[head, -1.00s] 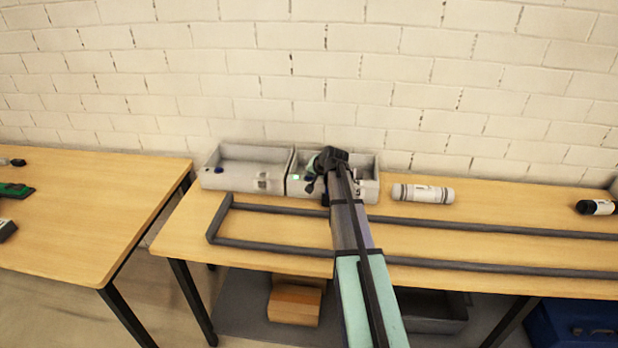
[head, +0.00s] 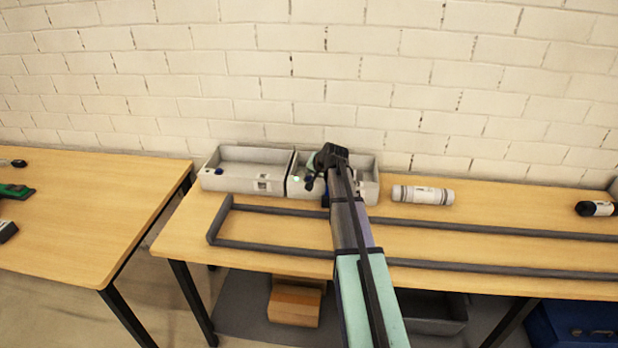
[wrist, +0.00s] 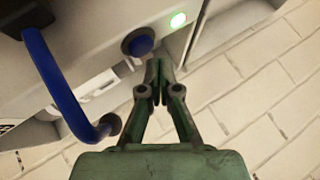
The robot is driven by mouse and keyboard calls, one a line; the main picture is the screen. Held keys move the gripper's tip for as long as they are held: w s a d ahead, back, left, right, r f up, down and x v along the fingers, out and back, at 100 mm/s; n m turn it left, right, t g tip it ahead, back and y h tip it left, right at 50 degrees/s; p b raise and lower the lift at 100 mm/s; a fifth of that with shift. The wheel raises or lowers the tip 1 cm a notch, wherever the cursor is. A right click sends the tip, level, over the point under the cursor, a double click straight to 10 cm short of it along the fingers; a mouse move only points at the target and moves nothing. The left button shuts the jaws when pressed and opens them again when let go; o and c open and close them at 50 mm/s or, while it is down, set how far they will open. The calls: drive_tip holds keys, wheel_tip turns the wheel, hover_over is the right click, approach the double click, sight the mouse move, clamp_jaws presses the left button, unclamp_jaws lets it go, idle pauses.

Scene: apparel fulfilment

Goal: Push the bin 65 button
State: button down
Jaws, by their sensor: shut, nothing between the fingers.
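Two grey bins stand side by side against the wall on the table: a left bin (head: 240,182) and a right bin (head: 368,190). My arm reaches over the right bin. No bin number is readable. In the wrist view, a round blue button (wrist: 141,43) with a dark collar is set in the pale bin front, beside a lit green lamp (wrist: 178,20). My gripper (wrist: 157,66) is shut and empty, its tips just beside and below the button in the picture. I cannot tell whether they touch it. In the head view my arm largely hides the gripper.
A curved blue bar (wrist: 60,85) sits left of my gripper in the wrist view. A dark rail (head: 270,247) runs along the table. A white cylinder (head: 423,195) lies right of the bins. The left bin has its own blue button (head: 219,171).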

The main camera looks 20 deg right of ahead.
sight(310, 178)
drive_tip(key=shift+r+p, duration=0.9)
drive_tip(key=shift+r, duration=1.7)
